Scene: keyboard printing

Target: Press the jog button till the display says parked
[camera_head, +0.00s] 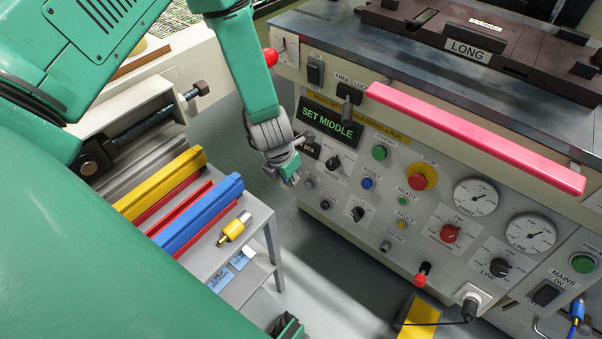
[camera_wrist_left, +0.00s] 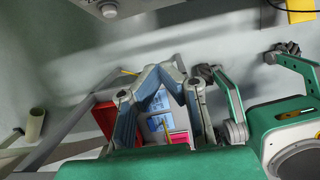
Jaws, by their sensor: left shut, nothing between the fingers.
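The machine's display (camera_head: 330,125) reads "SET MIDDLE" in green letters. Below and right of it, the panel holds several buttons and knobs, with a green button (camera_head: 380,152) and a blue button (camera_head: 367,183) among them. Small buttons (camera_head: 325,204) sit at the panel's lower left; I cannot read a jog label. My left gripper (camera_head: 288,176) is shut and empty, just left of the panel; contact with it cannot be judged. It also shows in the left wrist view (camera_wrist_left: 158,75).
A pink bar (camera_head: 475,136) juts out along the panel's top. A grey rack (camera_head: 262,215) with yellow, red and blue bars stands at the left. A yellow pedal (camera_head: 420,318) lies on the floor at the bottom. Free floor lies between rack and machine.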

